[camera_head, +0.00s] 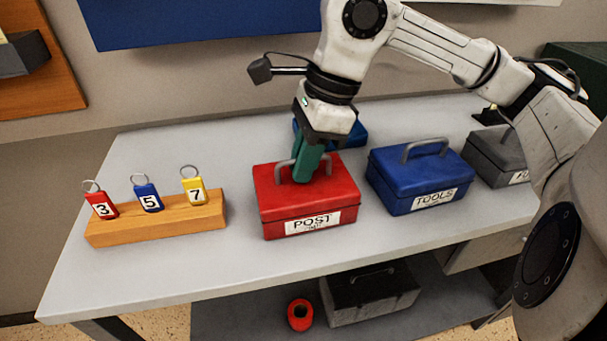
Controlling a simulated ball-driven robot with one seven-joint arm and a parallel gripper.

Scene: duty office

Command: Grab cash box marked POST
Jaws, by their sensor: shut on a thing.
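The red cash box (280,215) with a white POST label stands upright on the grey table, in the middle of the view. Its grey handle (283,170) sticks up from the lid. My gripper (305,172) comes down from above with its green fingers at the handle, shut on it. The fingers hide part of the handle. The box appears to rest on the tabletop.
A blue box marked TOOLS (415,182) stands close on the right, a grey box (492,160) beyond it. A blue object (352,134) lies behind the red box. A wooden block (155,226) with numbered key tags stands left. The table front (200,275) is clear.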

